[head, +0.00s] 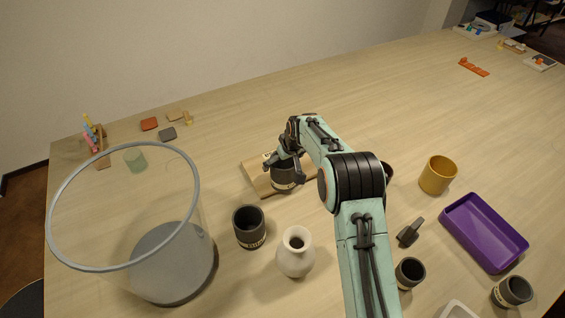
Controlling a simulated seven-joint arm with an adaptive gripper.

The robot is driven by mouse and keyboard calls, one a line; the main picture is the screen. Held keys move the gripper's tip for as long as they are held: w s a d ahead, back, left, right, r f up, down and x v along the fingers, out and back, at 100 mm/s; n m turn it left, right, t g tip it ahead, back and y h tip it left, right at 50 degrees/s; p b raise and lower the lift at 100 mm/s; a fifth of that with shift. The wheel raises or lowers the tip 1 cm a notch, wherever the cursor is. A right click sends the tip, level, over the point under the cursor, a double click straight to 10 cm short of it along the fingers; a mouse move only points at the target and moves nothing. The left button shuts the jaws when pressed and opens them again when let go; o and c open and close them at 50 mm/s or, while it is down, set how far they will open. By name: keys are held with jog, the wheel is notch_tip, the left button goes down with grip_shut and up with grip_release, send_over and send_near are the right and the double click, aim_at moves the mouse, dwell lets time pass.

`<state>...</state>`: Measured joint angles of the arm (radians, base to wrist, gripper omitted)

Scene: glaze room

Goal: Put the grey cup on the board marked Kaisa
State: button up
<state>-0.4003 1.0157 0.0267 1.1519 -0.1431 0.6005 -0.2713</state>
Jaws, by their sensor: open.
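My gripper (282,168) is open, pointing down at a dark grey cup (283,184) with a pale label. The cup appears to stand upright on a wooden board (257,180). The fingers are at the cup's rim; I cannot tell whether they touch it. My arm hides the board's right part, and no name on it can be read. More dark grey cups with pale bands stand on the table: one (249,228) left of the vase, one (409,273) right of my arm, and one (513,291) at the lower right. Their lettering is too small to read.
A white vase (296,254) stands in front of the board. A large clear cylinder (130,215) is at the left. A yellow cup (437,175), purple tray (483,232) and dark tool (410,232) are at the right. The table's back middle is clear.

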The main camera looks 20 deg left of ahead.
jog(key=v, duration=1.1)
jog(key=s+d+r+m+g+h, duration=0.1)
jog(key=s+d+r+m, duration=0.1)
jog(key=s+d+r, duration=0.35)
jog(key=s+d+r+m+h, duration=0.1)
jog(key=s+d+r+m, duration=0.15)
jog(key=s+d, duration=0.65)
jog(key=s+d+f+m+g, duration=0.1)
jog(key=s+d, duration=0.2)
jog(key=s, duration=0.7)
jog(key=s+d+f+m+g, duration=0.1)
jog(key=s+d, duration=0.3)
jog(key=s, duration=0.7)
jog(key=shift+m, duration=0.65)
